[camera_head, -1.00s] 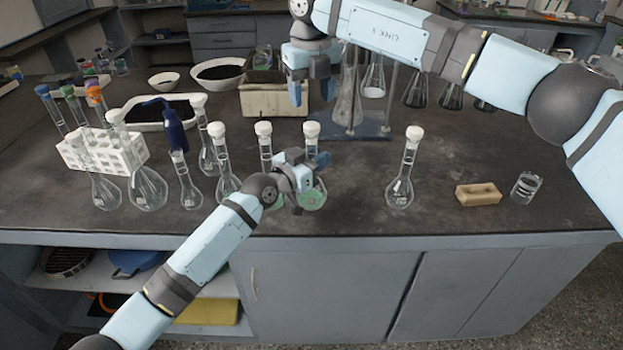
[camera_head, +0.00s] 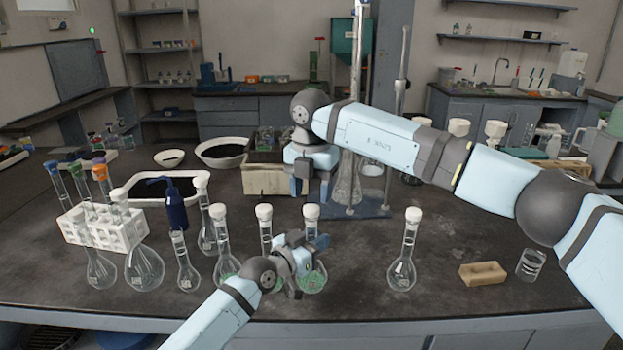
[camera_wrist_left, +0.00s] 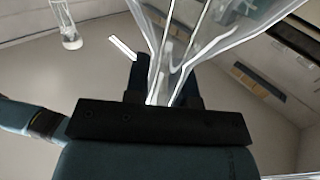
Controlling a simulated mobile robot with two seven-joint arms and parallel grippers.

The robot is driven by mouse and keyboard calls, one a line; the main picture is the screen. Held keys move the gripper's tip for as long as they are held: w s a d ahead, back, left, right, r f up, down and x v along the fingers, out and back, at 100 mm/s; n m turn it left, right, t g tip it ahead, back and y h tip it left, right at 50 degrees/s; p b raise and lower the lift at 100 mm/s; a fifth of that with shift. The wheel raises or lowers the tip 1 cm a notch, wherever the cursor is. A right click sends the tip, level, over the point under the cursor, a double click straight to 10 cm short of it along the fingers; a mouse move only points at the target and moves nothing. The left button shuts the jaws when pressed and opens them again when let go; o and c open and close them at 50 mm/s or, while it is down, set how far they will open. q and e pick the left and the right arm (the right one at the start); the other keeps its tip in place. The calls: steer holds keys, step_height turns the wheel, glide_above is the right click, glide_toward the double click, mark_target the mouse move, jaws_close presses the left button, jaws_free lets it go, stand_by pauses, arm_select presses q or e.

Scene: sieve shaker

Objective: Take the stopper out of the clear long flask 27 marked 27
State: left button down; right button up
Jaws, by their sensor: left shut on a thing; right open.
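A clear long-necked flask (camera_head: 313,281) with a white stopper (camera_head: 311,212) and greenish contents stands near the bench front. My left gripper (camera_head: 316,243) is shut on its neck, below the stopper. Clear glass also shows large between the fingers in the left wrist view (camera_wrist_left: 172,85). I cannot read a 27 on any flask. The stopper is seated in the neck. My right gripper (camera_head: 312,188) is open and empty, pointing down, appearing just above the stopper in the head view; its depth from the stopper is unclear.
Similar stoppered flasks stand left, and another (camera_head: 402,272) stands right. A white rack (camera_head: 128,232) holds tubes with coloured caps. A blue bottle (camera_head: 175,210), a tan block (camera_head: 483,273) and a glass beaker (camera_head: 530,265) are on the bench (camera_head: 450,230). A stand is behind.

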mark_target(312, 208)
steer(key=shift+f, duration=2.6)
steer(key=c, duration=0.9)
steer(key=n, duration=0.8)
steer(key=shift+n, duration=0.3)
steer(key=n, duration=0.6)
steer(key=shift+n, duration=0.3)
steer(key=n, duration=0.6)
steer(key=shift+r+n, duration=0.1)
steer(key=shift+n, duration=0.2)
steer(key=n, duration=0.7)
